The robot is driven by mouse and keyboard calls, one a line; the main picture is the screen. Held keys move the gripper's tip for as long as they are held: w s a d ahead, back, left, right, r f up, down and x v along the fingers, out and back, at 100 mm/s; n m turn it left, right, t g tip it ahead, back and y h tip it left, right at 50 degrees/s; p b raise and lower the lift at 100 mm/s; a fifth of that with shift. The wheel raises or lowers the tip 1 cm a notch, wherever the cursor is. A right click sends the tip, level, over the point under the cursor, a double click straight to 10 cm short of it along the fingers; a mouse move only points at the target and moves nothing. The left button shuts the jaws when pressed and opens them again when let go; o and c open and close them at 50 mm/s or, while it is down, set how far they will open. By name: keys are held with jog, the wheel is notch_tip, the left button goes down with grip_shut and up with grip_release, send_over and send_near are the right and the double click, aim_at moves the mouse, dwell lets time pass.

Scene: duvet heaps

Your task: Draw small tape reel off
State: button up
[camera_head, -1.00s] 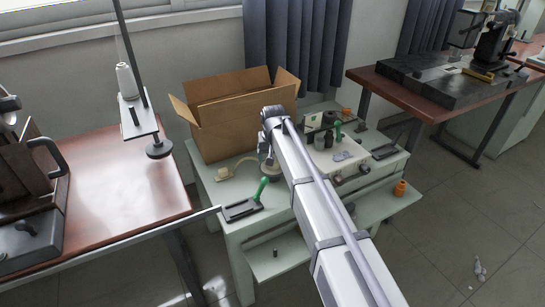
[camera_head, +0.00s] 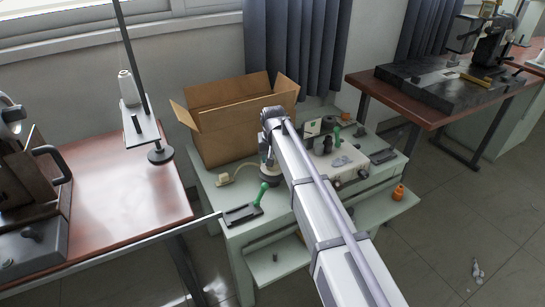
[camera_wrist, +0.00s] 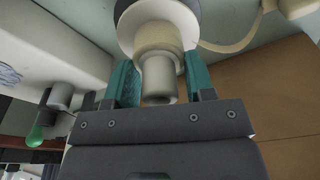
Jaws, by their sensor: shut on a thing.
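The small tape reel (camera_wrist: 157,42) appears in the wrist view as a pale, stepped round piece with a wide flange and a narrower neck. My gripper (camera_wrist: 162,82) has its two teal fingers shut on it, one on each side. A grey-beige cylinder end (camera_wrist: 158,78) points out of its middle toward the wrist camera. I cannot tell whether the reel is still seated on whatever lies behind it. In the head view my gripper is mostly hidden by my arm, beside the cardboard box over the pale green bench (camera_head: 232,232).
An open cardboard box (camera_head: 235,125) stands close behind my gripper. A green-handled tool (camera_head: 262,194) lies on a dark plate at the front left. A cream tape dispenser (camera_head: 225,179) sits by the box. An orange spool (camera_head: 399,192) stands on the lower right shelf.

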jog(key=shift+r+p, duration=2.2)
jog(key=shift+r, duration=0.3)
jog(key=shift+f, duration=0.1)
